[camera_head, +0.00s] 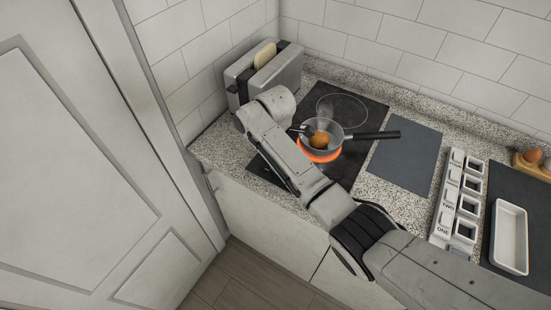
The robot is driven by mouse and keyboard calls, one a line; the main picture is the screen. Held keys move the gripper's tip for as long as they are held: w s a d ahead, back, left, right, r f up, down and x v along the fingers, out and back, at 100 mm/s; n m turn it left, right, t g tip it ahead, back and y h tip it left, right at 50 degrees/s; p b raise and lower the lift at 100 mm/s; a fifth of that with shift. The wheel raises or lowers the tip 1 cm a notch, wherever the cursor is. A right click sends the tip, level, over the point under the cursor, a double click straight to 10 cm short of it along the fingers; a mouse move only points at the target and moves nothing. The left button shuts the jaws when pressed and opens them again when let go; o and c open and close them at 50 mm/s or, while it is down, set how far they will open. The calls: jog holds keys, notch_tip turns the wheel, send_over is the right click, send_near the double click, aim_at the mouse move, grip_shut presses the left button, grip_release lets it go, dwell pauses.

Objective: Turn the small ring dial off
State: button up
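A black hob (360,109) is set in the speckled counter. Its front ring (320,156) glows orange under a small grey pan (336,130), which holds an orange-brown item (319,139). A larger ring outline (342,97) behind it does not glow. I cannot make out the small ring dial; my arm crosses the hob's front left and may hide it. My arm reaches in from the lower right and bends near the toaster. A small dark part beside the pan's left rim may belong to my gripper, but its fingers are not clear.
A toaster (288,72) with bread stands behind my arm at the left. The pan's black handle (372,135) sticks out right. A dark board (405,152), a labelled white rack (446,204) and a white dish (510,237) lie further right. A white door (80,170) fills the left.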

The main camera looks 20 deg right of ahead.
dwell(0.4)
jog(key=o, duration=1)
jog(key=shift+o, duration=0.2)
jog(key=shift+r, duration=0.1)
notch_tip(320, 180, up, 11)
jog(key=shift+b, duration=0.3)
jog(key=shift+f, duration=0.2)
